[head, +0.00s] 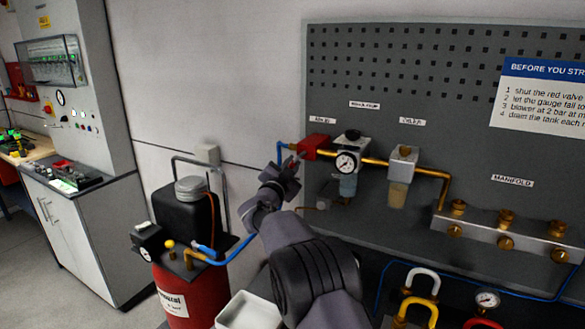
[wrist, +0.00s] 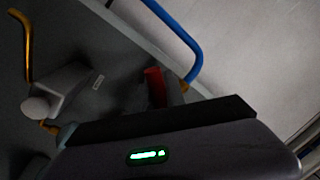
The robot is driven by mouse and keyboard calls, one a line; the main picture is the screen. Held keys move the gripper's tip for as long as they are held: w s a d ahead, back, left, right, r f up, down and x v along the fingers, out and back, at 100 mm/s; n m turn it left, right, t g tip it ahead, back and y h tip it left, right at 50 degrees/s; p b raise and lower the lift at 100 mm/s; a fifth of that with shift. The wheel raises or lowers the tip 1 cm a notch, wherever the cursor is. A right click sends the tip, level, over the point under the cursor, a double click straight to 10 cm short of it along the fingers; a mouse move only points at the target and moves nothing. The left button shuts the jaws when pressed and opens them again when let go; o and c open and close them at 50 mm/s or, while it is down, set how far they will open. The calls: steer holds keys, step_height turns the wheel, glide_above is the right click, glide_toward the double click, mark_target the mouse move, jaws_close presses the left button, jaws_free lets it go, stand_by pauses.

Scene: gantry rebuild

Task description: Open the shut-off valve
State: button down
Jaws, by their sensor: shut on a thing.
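The red shut-off valve (head: 315,146) sits at the left end of the brass pipe on the grey pegboard, below a small label. A blue hose comes to it from the left. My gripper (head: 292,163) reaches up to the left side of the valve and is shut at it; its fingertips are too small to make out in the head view. In the wrist view, part of the red valve (wrist: 155,87) shows beyond my dark gripper body, which hides its lower part and the jaws. The lever's exact angle cannot be told.
A red tank (head: 185,290) with a black unit stands below left. The blue hose (wrist: 178,38) passes close in the wrist view.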

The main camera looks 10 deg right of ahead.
steer(key=c, duration=1.4)
jaws_free()
steer(key=v, duration=1.7)
steer(key=shift+s+a, duration=0.1)
steer(key=shift+s, duration=0.15)
steer(key=shift+c, duration=0.2)
